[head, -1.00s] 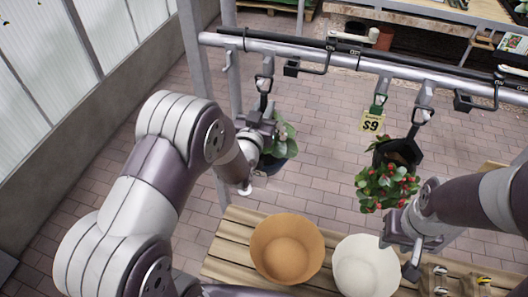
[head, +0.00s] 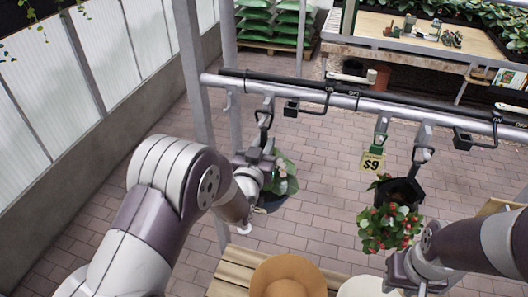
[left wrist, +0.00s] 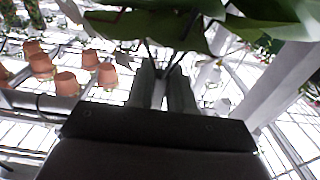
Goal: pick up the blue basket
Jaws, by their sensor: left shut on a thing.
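The dark blue basket (head: 271,202) hangs from the rail at the left, holding a leafy green plant (head: 285,180). My left gripper (head: 266,160) is at the hanger just above the basket and partly covers it and the plant. In the left wrist view its fingers (left wrist: 164,88) are close together below large leaves (left wrist: 155,25), shut on the basket; the exact grip point is unclear. My right gripper (head: 402,270) is at the lower right, below a hanging plant with red fruit (head: 390,228); its fingertips are not clear.
The metal rail (head: 300,95) with hooks crosses above. Brick floor lies beyond.

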